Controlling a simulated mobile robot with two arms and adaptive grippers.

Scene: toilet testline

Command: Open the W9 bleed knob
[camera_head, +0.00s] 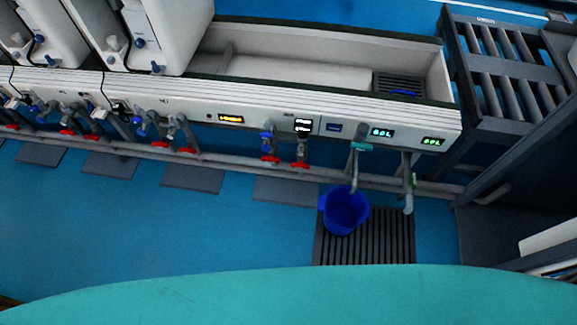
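Several small blue and red valve knobs sit along the front of a long white test bench (350,115). One pair at the middle has a blue knob (266,138) above a red knob (270,158). Another red knob (300,165) is just to its right. More blue knobs (142,130) and red knobs (187,150) are farther left. I cannot read a W9 label, so I cannot tell which is the W9 bleed knob or whether any knob is open. Neither of my grippers is in view.
A blue bucket (343,212) stands on a dark floor grate (385,248) under a bent pipe (355,175). Grey floor mats (285,190) lie before the bench. A grey roller rack (505,65) stands at the right. The blue floor (190,235) is clear at left front.

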